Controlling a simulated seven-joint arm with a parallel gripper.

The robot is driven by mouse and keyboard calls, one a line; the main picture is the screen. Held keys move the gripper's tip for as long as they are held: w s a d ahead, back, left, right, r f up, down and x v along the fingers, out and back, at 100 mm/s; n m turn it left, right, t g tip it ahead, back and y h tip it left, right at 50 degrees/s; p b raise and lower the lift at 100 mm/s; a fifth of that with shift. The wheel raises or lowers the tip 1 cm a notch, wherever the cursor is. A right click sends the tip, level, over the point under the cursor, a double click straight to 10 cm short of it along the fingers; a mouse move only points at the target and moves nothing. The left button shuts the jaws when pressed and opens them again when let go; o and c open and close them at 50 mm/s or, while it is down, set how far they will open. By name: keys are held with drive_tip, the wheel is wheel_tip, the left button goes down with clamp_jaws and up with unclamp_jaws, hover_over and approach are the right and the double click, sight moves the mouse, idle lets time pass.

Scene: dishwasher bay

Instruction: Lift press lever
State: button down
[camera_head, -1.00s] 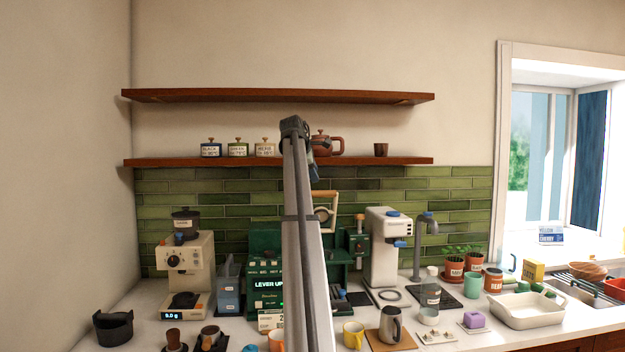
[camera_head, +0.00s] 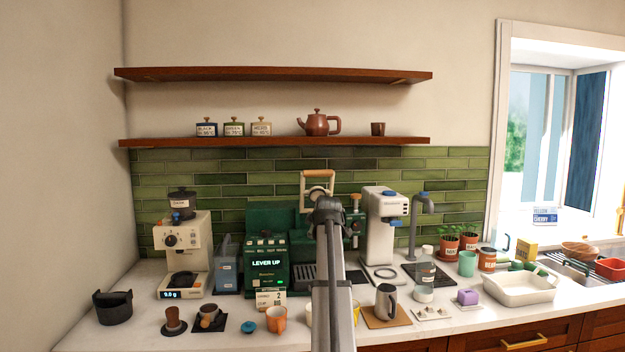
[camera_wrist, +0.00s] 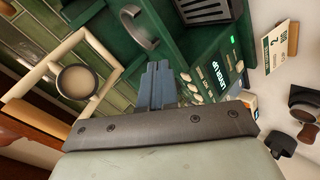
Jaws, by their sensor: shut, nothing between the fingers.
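The green press machine (camera_head: 266,245) stands against the tiled wall, its display reading "LEVER UP"; the display also shows in the wrist view (camera_wrist: 208,84). Its press lever (camera_head: 318,174) is a cream frame with a wooden top bar, rising above the machine. In the wrist view the lever (camera_wrist: 94,130) fills the left side, around a round cream part. My gripper (camera_wrist: 157,68) is shut and empty, its blue-grey fingers pointing toward the machine, to the right of the lever frame and apart from it in the picture. In the head view my arm hides the fingertips and part of the machine.
A white coffee machine (camera_head: 381,230) and grey tap (camera_head: 416,215) stand right of the press, a grinder (camera_head: 183,255) left. A shelf (camera_head: 200,142) with a teapot (camera_head: 317,125) is above.

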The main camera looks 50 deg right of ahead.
sight(312, 172)
wheel_tip(312, 172, up, 13)
drive_tip(key=s+a+m+t+h, duration=0.2)
drive_tip(key=m+t+h, duration=0.55)
drive_tip(key=m, duration=0.65)
drive_tip(key=shift+g, duration=0.45)
drive_tip(key=x, duration=1.3)
drive_tip(key=shift+w+d+f, duration=0.1)
drive_tip(key=shift+w+d, duration=0.1)
drive_tip(key=shift+w, duration=0.05)
drive_tip(key=shift+w+d+r, duration=0.65)
drive_tip(key=shift+r, duration=0.1)
